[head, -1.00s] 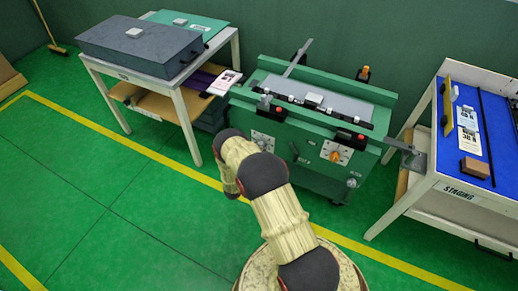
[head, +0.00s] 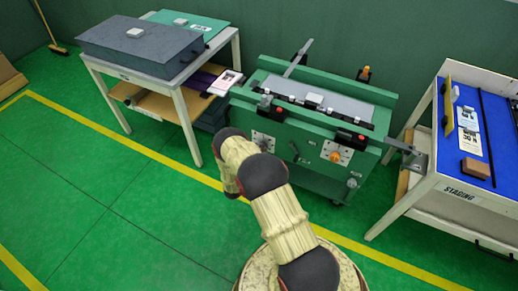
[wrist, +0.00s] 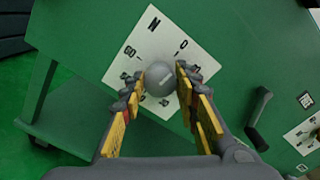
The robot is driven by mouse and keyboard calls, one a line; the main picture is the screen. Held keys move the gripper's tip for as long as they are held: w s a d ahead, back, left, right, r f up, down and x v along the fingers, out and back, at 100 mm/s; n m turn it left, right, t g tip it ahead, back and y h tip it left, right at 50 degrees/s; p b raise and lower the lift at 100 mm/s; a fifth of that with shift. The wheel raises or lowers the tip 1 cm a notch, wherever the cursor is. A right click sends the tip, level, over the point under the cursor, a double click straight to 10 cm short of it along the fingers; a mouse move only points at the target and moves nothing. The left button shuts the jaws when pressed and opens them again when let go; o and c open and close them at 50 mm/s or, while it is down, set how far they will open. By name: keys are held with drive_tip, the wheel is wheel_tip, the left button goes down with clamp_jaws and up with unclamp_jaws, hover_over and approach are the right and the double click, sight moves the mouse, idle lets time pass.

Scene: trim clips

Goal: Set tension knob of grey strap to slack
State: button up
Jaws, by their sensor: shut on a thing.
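A round grey knob (wrist: 160,78) sits on a white dial plate (wrist: 152,42) with dark printed marks, on the green face of the machine. My gripper (wrist: 159,84) is shut on this knob, one yellow-padded finger on each side. The knob's pointer setting cannot be read with certainty. In the head view, the left dial plate (head: 263,141) shows on the front of the green machine (head: 300,120), beside my arm. My gripper is hidden behind my arm there. Which part is the grey strap cannot be told from these views.
A second dial plate with an orange knob (head: 336,155) is to the right. A dark handle (wrist: 258,115) sticks out between the two dials. A table with grey and green cases (head: 145,48) stands left, a blue-topped staging table (head: 478,110) right. The green floor in front is open.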

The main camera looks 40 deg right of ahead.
drive_tip(key=shift+s+f+n, duration=0.1)
drive_tip(key=shift+f+n, duration=0.05)
drive_tip(key=shift+n, duration=0.35)
drive_tip(key=o, duration=1.2)
drive_tip(key=shift+c, duration=0.2)
drive_tip(key=v, duration=1.2)
